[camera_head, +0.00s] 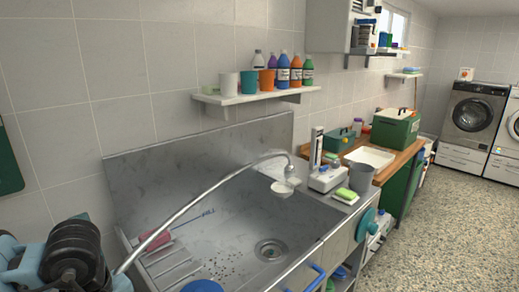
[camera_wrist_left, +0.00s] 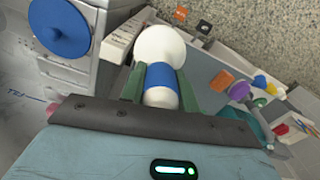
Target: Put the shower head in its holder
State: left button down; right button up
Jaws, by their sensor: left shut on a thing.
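In the left wrist view my left gripper (camera_wrist_left: 157,84) is shut on a white, round-ended thing with a blue band, which looks like the shower head (camera_wrist_left: 160,45). In the head view my left arm fills the lower left corner, and its fingers and the held thing are hidden. A silver hose (camera_head: 205,190) runs from beside that arm up over the sink. I cannot tell whether that piece is the holder. My right gripper is not in view.
The steel sink (camera_head: 235,225) has a drain (camera_head: 270,250) and dark specks. A wall shelf (camera_head: 255,97) with cups and bottles is above it. A grey cup (camera_head: 361,178) and a sponge (camera_head: 346,194) stand at its right end. A pink brush (camera_head: 153,240) lies at left.

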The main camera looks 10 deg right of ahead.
pick_arm(q)
notch_tip(320, 180, down, 15)
jog(key=s+m, duration=0.2)
jog(key=m, duration=0.7)
jog(key=shift+s+a+f+t, duration=0.15)
jog(key=shift+a+t, duration=0.15)
